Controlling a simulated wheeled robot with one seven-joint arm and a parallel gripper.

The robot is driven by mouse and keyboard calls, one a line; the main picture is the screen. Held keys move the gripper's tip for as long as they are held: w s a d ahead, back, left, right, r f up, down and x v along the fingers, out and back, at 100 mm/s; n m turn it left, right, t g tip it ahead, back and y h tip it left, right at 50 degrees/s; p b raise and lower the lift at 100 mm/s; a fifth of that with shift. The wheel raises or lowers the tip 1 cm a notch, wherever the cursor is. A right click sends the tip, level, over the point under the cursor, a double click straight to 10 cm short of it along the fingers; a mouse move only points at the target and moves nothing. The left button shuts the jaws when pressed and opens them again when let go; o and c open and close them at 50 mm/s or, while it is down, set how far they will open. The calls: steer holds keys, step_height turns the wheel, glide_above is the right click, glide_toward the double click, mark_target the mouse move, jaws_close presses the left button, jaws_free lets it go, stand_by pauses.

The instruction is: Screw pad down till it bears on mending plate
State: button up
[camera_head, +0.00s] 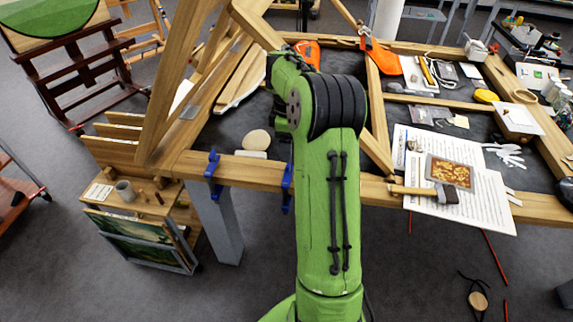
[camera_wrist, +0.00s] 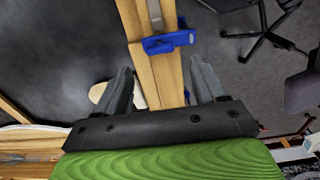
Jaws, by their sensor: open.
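Two blue clamps sit on the front wooden rail in the head view, the left one (camera_head: 212,168) and the right one (camera_head: 287,185), which is partly behind my arm. In the wrist view a blue clamp (camera_wrist: 168,41) lies across the rail beyond my fingertips. My gripper (camera_wrist: 160,72) is open and empty, with the rail showing between its fingers and no contact visible. In the head view my arm hides the gripper. I cannot make out the clamp's pad. A small pale grey piece (camera_wrist: 155,12) on the rail may be the mending plate, but I cannot tell.
The wooden rail (camera_head: 250,168) edges a dark worktop. A hammer (camera_head: 425,192), papers and a gilt panel (camera_head: 449,172) lie to the right. A round pale pad-like object (camera_head: 256,140) lies behind the rail. A small cabinet (camera_head: 140,225) stands at left.

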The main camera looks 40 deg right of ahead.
mark_target(288, 167)
step_height(288, 167, down, 6)
steer(key=shift+f+b, duration=0.1)
steer(key=shift+b, duration=0.5)
steer(key=shift+s, duration=0.1)
steer(key=c, duration=1.1)
steer(key=shift+o, duration=0.2)
steer(key=shift+m, duration=0.4)
